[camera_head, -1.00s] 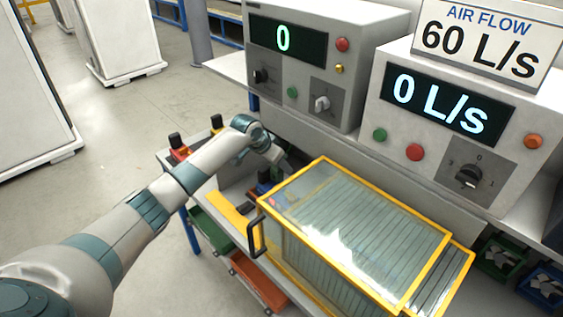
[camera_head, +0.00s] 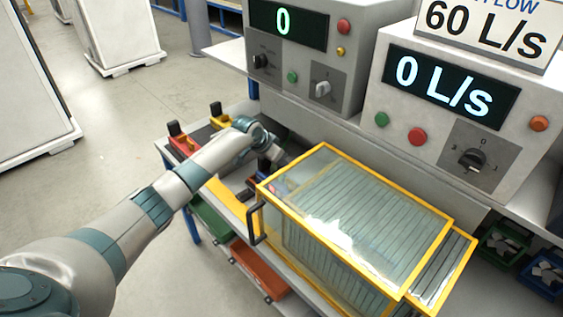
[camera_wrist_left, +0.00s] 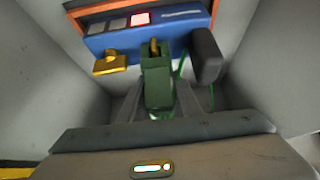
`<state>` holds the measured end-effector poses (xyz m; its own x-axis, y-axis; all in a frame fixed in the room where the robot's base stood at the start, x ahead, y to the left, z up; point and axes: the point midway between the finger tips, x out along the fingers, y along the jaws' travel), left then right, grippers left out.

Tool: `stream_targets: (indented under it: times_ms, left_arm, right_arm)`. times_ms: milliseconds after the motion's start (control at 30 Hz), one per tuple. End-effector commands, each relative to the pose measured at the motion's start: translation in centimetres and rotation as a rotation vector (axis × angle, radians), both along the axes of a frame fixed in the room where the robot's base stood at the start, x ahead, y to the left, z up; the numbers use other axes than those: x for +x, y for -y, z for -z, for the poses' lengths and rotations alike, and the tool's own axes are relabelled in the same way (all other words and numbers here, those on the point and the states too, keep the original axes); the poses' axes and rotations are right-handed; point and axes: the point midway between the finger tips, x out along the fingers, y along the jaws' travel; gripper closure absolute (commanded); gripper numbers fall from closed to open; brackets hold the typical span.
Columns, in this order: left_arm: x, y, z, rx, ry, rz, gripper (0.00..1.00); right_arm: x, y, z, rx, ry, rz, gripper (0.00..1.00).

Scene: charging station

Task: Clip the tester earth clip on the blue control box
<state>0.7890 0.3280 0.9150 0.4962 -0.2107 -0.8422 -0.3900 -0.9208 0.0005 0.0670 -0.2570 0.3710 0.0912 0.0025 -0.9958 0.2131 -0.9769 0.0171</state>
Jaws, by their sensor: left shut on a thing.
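In the left wrist view, the green earth clip (camera_wrist_left: 157,88) is held between the fingers of my left gripper (camera_wrist_left: 160,103), which is shut on it. A thin green lead shows beside the clip. The blue control box (camera_wrist_left: 137,40) lies just beyond, with a brass lug (camera_wrist_left: 110,64) on its near left edge. The clip's tip overlaps the box's near edge around a small brass piece; I cannot tell whether they touch. In the head view, my left gripper (camera_head: 282,158) is partly hidden behind the guard. My right gripper is not in view.
A yellow-framed clear guard (camera_head: 350,220) stands close right of my left gripper. A dark grey block (camera_wrist_left: 207,56) sits right of the clip. Red (camera_head: 184,145) and yellow (camera_head: 222,120) devices stand on the bench's left. Instrument cabinets (camera_head: 455,110) stand behind.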

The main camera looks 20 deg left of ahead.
Motion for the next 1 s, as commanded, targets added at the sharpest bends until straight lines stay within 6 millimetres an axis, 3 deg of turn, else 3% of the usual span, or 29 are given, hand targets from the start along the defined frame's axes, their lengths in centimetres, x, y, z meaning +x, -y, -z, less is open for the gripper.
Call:
stream_targets:
  times_ms: [233, 267, 333, 767, 1000]
  left_arm:
    - [0.0, 0.0, 0.0, 0.000, 0.001, 0.000, 0.93]
    - [0.0, 0.0, 0.0, 0.000, 0.001, 0.000, 0.65]
    - [0.0, 0.0, 0.0, 0.000, 0.001, 0.000, 0.48]
    - [-0.1, 0.0, -0.2, 0.000, 0.001, 0.001, 0.48]
    - [-0.9, -0.5, -1.6, 0.000, 0.002, 0.000, 0.48]
  right_arm:
    - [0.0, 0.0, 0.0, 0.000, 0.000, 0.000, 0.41]
    - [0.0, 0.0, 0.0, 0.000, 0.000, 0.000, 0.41]
    - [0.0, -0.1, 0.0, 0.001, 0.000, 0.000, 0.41]
    - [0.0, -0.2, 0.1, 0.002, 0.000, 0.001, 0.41]
    - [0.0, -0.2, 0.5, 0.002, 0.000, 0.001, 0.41]
